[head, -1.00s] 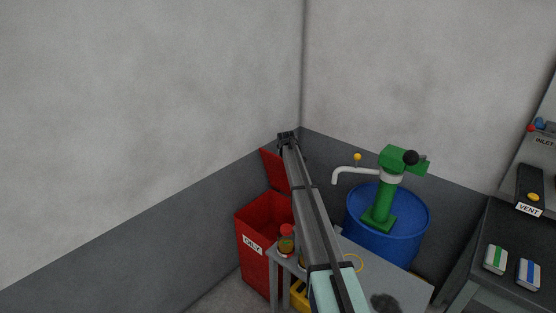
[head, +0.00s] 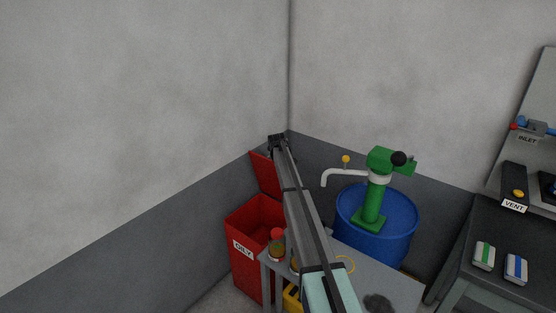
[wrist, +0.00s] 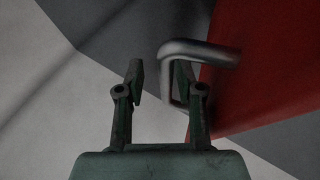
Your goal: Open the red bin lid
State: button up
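The red bin (head: 243,262), labelled OILY, stands by the left wall in the head view, its top open. Its red lid (head: 264,175) is raised, standing steeply up at the back of the bin. My gripper (head: 278,138) is at the lid's upper edge, small and dark in the head view. In the wrist view my gripper (wrist: 159,82) has its fingers apart with nothing between them. A grey metal handle (wrist: 196,50) on a red panel (wrist: 258,75) loops around the right fingertip. Whether they touch, I cannot tell.
A grey table (head: 382,283) with jars (head: 277,243) stands close right of the bin, under my arm. Behind it is a blue drum (head: 378,238) with a green pump (head: 377,190). Two walls meet in a corner behind the lid. A dark bench (head: 490,235) is at right.

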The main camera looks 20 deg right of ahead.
jog(key=shift+s+a, duration=0.1)
jog(key=v, duration=1.2)
